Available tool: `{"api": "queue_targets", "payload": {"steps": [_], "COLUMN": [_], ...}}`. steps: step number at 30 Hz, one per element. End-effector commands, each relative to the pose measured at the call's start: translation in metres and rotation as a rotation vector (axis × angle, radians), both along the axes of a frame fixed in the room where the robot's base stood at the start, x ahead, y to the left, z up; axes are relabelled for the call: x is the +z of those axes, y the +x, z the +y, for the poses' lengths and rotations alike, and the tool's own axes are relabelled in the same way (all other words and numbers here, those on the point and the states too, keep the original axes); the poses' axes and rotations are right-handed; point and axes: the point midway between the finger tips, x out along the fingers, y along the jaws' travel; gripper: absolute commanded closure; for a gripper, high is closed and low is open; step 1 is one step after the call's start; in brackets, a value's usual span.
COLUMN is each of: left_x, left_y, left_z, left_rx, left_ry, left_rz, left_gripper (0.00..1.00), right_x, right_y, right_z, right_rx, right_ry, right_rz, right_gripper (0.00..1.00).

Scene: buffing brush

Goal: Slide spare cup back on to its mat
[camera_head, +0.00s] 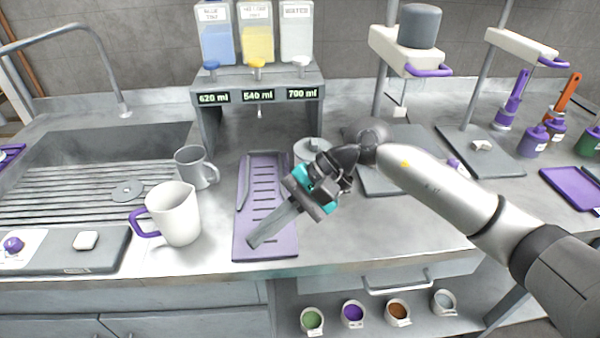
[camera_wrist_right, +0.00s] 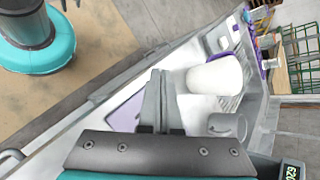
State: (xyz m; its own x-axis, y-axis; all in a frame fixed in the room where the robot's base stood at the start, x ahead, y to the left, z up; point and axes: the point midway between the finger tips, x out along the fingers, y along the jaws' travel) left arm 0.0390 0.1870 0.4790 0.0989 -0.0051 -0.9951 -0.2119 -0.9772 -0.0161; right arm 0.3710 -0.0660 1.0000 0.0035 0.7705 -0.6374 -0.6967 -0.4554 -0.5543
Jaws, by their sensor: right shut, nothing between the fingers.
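My right gripper (camera_head: 258,238) is shut and empty, its fingers pointing down-left over a purple slotted mat (camera_head: 245,222). In the right wrist view the fingers (camera_wrist_right: 160,85) are together, with part of the mat (camera_wrist_right: 125,117) beside them. A grey mug (camera_head: 192,170) stands upright left of the mat, off it; it also shows in the wrist view (camera_wrist_right: 228,126). A larger white jug (camera_head: 178,215) with a purple handle stands in front of the mug. A grey round vessel (camera_head: 308,147) is partly hidden behind my right gripper. I cannot tell which is the spare cup. My left gripper is out of view.
A dispenser stand (camera_head: 258,78) with blue, yellow and clear tanks stands behind the mat. A sink (camera_head: 85,175) with a ribbed drainer is at the left. A grey board (camera_head: 95,255) lies at the front left. Several small bowls sit on the shelf below.

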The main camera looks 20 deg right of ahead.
Motion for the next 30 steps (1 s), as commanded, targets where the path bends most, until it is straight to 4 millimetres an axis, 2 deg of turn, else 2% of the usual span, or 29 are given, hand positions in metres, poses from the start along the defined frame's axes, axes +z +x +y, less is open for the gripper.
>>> {"api": "queue_targets", "payload": {"steps": [1, 5, 8, 11, 14, 17, 21, 27, 30], "left_x": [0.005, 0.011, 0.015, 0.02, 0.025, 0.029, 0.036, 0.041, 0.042], "left_y": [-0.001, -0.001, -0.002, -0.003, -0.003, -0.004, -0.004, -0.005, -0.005], "left_z": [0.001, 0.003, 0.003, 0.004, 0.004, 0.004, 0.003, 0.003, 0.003], "left_rx": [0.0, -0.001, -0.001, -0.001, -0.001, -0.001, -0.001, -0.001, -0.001], "left_ry": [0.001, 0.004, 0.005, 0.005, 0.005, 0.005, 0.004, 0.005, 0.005], "left_rz": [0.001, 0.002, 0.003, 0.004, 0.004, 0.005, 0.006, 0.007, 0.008], "left_gripper": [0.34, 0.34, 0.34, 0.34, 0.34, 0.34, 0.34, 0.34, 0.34], "right_x": [0.003, 0.017, 0.026, 0.031, 0.03, 0.022, -0.002, -0.039, -0.049], "right_y": [-0.007, -0.014, -0.013, -0.009, -0.003, 0.001, 0.0, -0.018, -0.025], "right_z": [0.012, 0.029, 0.031, 0.023, 0.005, -0.021, -0.07, -0.131, -0.147], "right_rx": [-0.064, -0.242, -0.384, -0.533, -0.684, -0.838, -1.049, -1.263, -1.311], "right_ry": [0.1, 0.343, 0.524, 0.701, 0.876, 1.055, 1.309, 1.599, 1.679], "right_rz": [0.1, 0.358, 0.573, 0.798, 1.027, 1.255, 1.554, 1.833, 1.898], "right_gripper": [1.0, 1.0, 1.0, 1.0, 1.0, 1.0, 1.0, 1.0, 1.0]}}
